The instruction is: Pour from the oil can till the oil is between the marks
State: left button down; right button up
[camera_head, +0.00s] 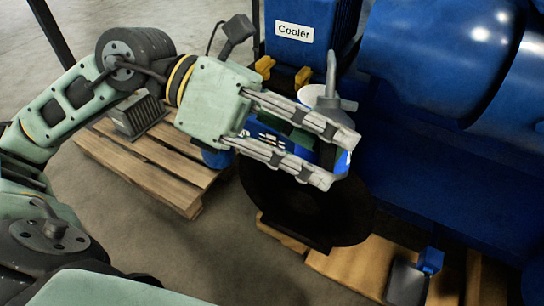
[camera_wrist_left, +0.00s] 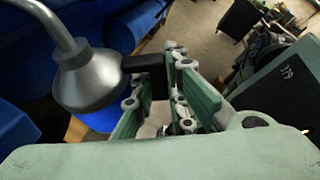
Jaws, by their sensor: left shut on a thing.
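The oil can has a silver cone top with a thin spout (camera_head: 331,68) and a blue body, partly hidden behind my fingers in the head view. In the left wrist view its silver cone (camera_wrist_left: 90,80) and black handle (camera_wrist_left: 152,72) show close up, with the spout rising out of the top left of the picture. My left gripper (camera_head: 338,160) is shut on the black handle, which sits between its fingers (camera_wrist_left: 165,90). The can is held beside the blue engine (camera_head: 440,170). The oil level and the marks are not visible. My right gripper is not in view.
A blue box labelled Cooler (camera_head: 293,32) stands behind the can, with yellow fittings (camera_head: 303,77) below it. A large dark disc (camera_head: 305,215) lies below my gripper. A wooden pallet (camera_head: 160,165) stands at the left. Bare concrete floor shows between.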

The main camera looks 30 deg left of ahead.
aim_at(302, 157)
pick_arm(q)
jog(key=shift+m+t+y, duration=0.3)
jog(key=shift+m+t, duration=0.3)
jog(key=shift+m, duration=0.3)
jog(key=f+b, duration=0.4)
jog(key=shift+w+a+f+b, duration=0.2)
jog(key=shift+w+f+b, duration=0.05)
jog(key=shift+w+b, duration=0.05)
jog(key=shift+a, duration=0.1)
jog(key=shift+m+t+y, duration=0.3)
jog(key=shift+m+t, duration=0.2)
jog(key=shift+m, duration=0.3)
jog(key=f+b, duration=0.2)
jog(key=w+f+b, duration=0.1)
jog(key=b, duration=0.1)
jog(key=shift+w+a+f, duration=0.15)
jog(key=shift+w+f, duration=0.05)
jog(key=shift+f, duration=0.2)
jog(key=shift+w+a+f+b, duration=0.1)
jog(key=shift+w+f+b, duration=0.05)
jog(key=shift+b, duration=0.3)
jog(key=shift+w, duration=0.1)
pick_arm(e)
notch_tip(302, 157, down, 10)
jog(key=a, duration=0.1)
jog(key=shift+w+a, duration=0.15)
